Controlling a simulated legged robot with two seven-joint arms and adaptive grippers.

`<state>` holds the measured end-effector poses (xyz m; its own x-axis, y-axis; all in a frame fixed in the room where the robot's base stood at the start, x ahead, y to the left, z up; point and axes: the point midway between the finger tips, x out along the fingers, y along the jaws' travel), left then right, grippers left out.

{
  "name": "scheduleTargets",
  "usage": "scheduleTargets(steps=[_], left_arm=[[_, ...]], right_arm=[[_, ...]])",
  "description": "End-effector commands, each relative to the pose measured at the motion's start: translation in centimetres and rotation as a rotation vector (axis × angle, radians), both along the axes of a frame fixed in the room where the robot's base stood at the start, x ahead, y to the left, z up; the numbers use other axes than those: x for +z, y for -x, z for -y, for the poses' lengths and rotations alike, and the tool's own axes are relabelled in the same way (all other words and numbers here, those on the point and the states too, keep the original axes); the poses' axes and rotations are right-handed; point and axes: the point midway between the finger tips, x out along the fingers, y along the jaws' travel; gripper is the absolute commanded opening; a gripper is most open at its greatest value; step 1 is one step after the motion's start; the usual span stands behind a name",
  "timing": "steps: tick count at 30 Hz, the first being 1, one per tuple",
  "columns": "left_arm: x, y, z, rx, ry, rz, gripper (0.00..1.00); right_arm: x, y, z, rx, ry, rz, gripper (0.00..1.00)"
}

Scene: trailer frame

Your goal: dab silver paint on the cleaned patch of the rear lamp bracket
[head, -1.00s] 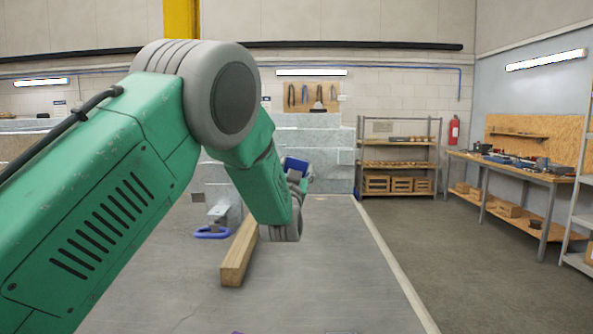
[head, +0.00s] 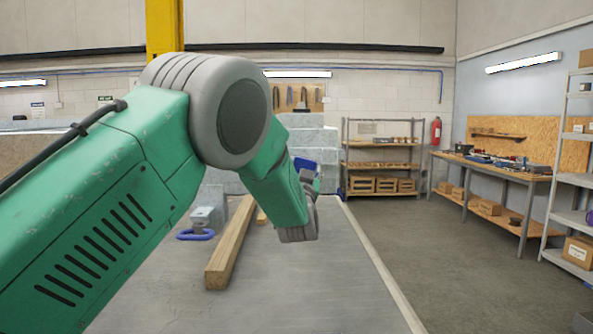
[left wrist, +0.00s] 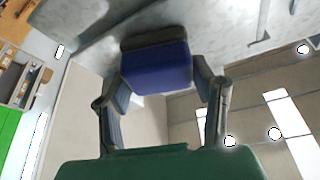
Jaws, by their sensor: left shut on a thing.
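My left gripper (head: 309,182) is at the end of the green arm, above the far part of the grey table. It is shut on a blue block with a dark end (left wrist: 157,66). In the left wrist view the block sits between the two fingers, its dark end facing a mottled grey metal surface (left wrist: 225,25); I cannot tell whether they touch. A bit of blue also shows by the gripper in the head view. I cannot make out the lamp bracket, its cleaned patch or any silver paint for certain. My right gripper is not in view.
A wooden beam (head: 229,250) lies on the grey table (head: 310,295). Left of it stands a grey metal fitting with a blue loop (head: 197,235). Grey metal blocks (head: 308,140) rise behind the table. Shelves (head: 381,165) and a workbench (head: 497,172) stand beyond open floor at right.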

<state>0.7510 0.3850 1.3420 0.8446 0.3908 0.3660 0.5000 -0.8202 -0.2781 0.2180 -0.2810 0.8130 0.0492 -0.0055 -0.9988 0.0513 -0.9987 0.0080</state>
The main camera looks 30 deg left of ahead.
Motion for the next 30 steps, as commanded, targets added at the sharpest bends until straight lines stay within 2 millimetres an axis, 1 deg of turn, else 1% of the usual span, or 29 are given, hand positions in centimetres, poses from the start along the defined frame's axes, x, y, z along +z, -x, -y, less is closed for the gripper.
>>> scheduleTargets(steps=[3,10,19,30], left_arm=[[0.1,-0.4,0.6,-0.001,0.000,0.002,0.28],[0.2,-0.3,0.3,0.000,0.000,0.003,0.28],[0.1,1.1,-1.9,0.002,0.000,0.002,0.28],[0.0,2.0,-3.3,0.001,0.000,0.002,0.28]], right_arm=[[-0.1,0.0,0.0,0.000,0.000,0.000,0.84],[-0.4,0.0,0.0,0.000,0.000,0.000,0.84],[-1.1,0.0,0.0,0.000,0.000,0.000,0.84],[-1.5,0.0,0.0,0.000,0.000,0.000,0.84]])
